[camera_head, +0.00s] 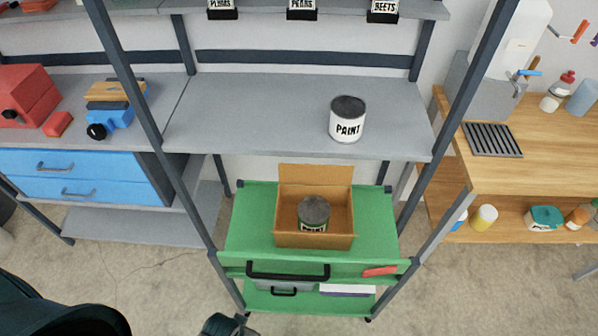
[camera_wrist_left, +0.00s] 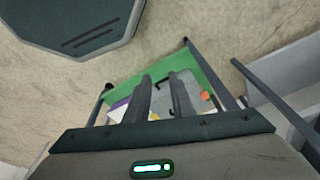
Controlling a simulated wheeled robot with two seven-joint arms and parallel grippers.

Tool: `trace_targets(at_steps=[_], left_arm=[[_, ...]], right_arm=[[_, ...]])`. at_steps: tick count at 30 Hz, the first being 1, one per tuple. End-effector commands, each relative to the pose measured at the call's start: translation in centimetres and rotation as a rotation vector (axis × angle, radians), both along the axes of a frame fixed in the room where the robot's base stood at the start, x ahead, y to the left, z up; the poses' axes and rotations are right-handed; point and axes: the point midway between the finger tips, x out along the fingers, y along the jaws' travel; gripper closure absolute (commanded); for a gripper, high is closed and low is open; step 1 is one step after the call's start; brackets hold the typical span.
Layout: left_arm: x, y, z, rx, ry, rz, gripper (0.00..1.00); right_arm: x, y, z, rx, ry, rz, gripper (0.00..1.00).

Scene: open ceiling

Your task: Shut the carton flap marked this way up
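An open brown carton (camera_head: 285,239) sits on the top of a green cart (camera_head: 377,236). A paint can (camera_head: 314,212) stands inside it. One carton flap (camera_head: 315,174) stands up at the back edge; I cannot make out any marking on it. Whether other flaps are folded is not clear. My left gripper (camera_wrist_left: 162,76) is open and empty in the left wrist view, its two fingers apart with the cart beyond them. I cannot make out the carton in that view. My right gripper is out of view.
A grey shelf (camera_head: 250,108) with a second paint can (camera_head: 347,121) runs above and behind the cart. Shelf posts (camera_head: 429,215) rise on both sides. A red item (camera_head: 380,271) lies at the cart's front. Open floor (camera_head: 150,290) lies to the left.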

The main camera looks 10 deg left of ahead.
Motion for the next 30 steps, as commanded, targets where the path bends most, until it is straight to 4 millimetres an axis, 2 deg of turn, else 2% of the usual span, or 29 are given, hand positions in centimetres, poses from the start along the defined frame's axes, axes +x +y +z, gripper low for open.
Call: trace_targets(at_steps=[1, 6, 12, 15, 21, 25, 30], left_arm=[[-1.1, 0.2, -3.4, 0.003, 0.018, -0.001, 0.78], [-4.6, 0.7, -11.5, 0.007, 0.048, -0.006, 0.78], [-10.2, 1.7, -19.4, 0.013, 0.082, -0.012, 0.78], [-13.1, 2.2, -22.3, 0.015, 0.097, -0.015, 0.78], [-17.6, 3.1, -25.5, 0.018, 0.117, -0.020, 0.78], [-18.9, 3.4, -26.2, 0.020, 0.122, -0.022, 0.78], [-19.3, 3.5, -26.3, 0.020, 0.123, -0.022, 0.78]], right_arm=[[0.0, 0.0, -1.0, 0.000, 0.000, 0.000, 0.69], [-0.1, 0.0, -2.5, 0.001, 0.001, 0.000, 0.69], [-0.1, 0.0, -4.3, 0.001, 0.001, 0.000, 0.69], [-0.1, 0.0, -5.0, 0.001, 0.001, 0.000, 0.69], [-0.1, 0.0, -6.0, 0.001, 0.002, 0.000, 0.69], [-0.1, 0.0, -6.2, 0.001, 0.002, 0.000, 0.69], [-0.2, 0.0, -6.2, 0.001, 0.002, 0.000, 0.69]])
